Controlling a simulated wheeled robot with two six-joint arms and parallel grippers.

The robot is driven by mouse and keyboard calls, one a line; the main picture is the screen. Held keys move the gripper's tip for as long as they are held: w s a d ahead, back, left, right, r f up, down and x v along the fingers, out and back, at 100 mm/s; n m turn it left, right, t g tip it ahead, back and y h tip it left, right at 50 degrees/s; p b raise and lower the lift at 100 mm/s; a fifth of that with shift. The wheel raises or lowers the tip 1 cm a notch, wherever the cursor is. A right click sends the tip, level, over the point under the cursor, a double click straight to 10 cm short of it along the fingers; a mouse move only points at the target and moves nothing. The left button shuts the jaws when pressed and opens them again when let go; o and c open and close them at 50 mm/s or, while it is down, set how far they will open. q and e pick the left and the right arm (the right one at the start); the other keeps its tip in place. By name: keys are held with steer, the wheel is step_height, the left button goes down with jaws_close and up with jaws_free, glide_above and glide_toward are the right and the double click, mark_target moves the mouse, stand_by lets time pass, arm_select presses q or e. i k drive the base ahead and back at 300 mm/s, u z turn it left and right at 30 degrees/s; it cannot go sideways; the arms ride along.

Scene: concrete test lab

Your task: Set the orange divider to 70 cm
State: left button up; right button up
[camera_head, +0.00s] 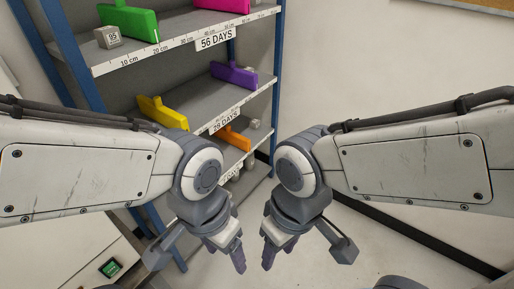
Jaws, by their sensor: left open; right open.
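The orange divider (236,138) stands on the lower shelf of the rack. The edge of the shelf above and its label lie close in front of it, and its lower part is not clear. The scale under it cannot be read from here. My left gripper (200,257) is open and empty, in front of and below the rack shelves. My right gripper (307,256) is open and empty, to the right of the left one. Both are apart from the divider.
The blue-posted rack holds a green divider (128,20) and a magenta divider (222,4) on the top shelf, with a grey cube (108,37) marked 95. A yellow divider (162,112) and purple divider (234,75) stand on the middle shelf. Floor right is clear.

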mark_target(243, 143)
steer(key=k, duration=0.65)
steer(key=z, duration=0.9)
steer(key=i, duration=1.8)
steer(key=u, duration=0.9)
